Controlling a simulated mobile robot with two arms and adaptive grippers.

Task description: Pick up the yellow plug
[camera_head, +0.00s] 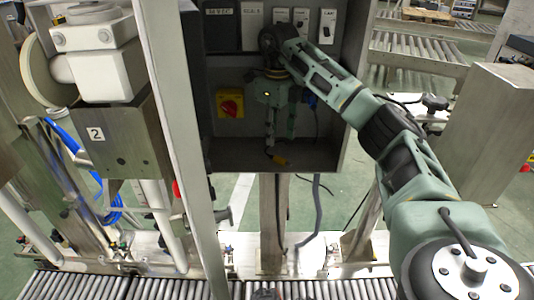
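The yellow plug (279,160) is a small yellow piece low inside the open grey cabinet, near its bottom edge, with a dark cable by it. My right gripper (281,142) hangs from the arm that comes in from the right and points down inside the cabinet. Its two green fingers look apart, with the tips a little above the plug. I see nothing between them, and no contact with the plug is clear.
A yellow box with a red switch (230,103) is on the cabinet's back wall, left of my gripper. The cabinet's side walls (355,70) and bottom edge (250,168) enclose the space. Dark cables (318,200) hang below. A roller conveyor (330,289) runs along the front.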

